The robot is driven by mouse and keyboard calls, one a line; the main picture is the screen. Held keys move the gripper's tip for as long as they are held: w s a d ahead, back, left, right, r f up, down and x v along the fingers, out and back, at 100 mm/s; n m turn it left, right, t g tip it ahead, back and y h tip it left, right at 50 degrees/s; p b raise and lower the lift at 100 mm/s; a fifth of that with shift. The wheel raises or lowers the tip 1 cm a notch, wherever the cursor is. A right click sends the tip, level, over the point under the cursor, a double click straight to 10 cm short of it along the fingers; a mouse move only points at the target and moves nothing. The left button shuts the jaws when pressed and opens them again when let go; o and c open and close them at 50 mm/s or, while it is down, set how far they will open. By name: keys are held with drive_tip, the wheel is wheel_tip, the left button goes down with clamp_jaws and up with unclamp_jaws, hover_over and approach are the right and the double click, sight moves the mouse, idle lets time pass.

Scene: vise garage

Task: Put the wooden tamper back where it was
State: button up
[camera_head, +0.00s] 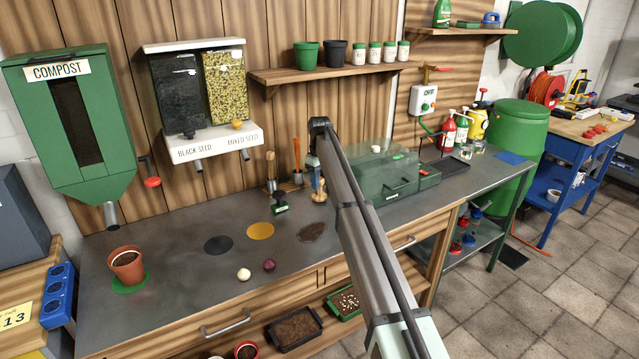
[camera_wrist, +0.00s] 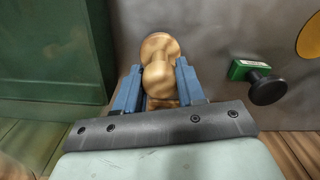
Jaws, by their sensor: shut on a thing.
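The wooden tamper (camera_wrist: 160,48) is a pale turned wooden piece with a round knob, held between the blue fingers of my gripper (camera_wrist: 158,74) in the wrist view. In the head view the tamper (camera_head: 319,196) shows below my gripper (camera_head: 317,180), over the back part of the grey bench, left of the green lidded box. It looks about upright. Its base is close to the bench top; I cannot tell whether it touches. My forearm hides part of the bench.
A green block with a black knob (camera_head: 280,203) stands just left of the tamper. Upright tools in holders (camera_head: 297,165) stand behind it. The green box (camera_head: 385,180) is close on the right. A soil patch (camera_head: 312,232) lies in front. A terracotta pot (camera_head: 127,265) stands far left.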

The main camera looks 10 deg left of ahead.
drive_tip(key=shift+f, duration=0.35)
drive_tip(key=shift+f, duration=0.1)
drive_tip(key=o, duration=0.9)
drive_tip(key=shift+o, duration=0.2)
wheel_tip(320, 180, up, 12)
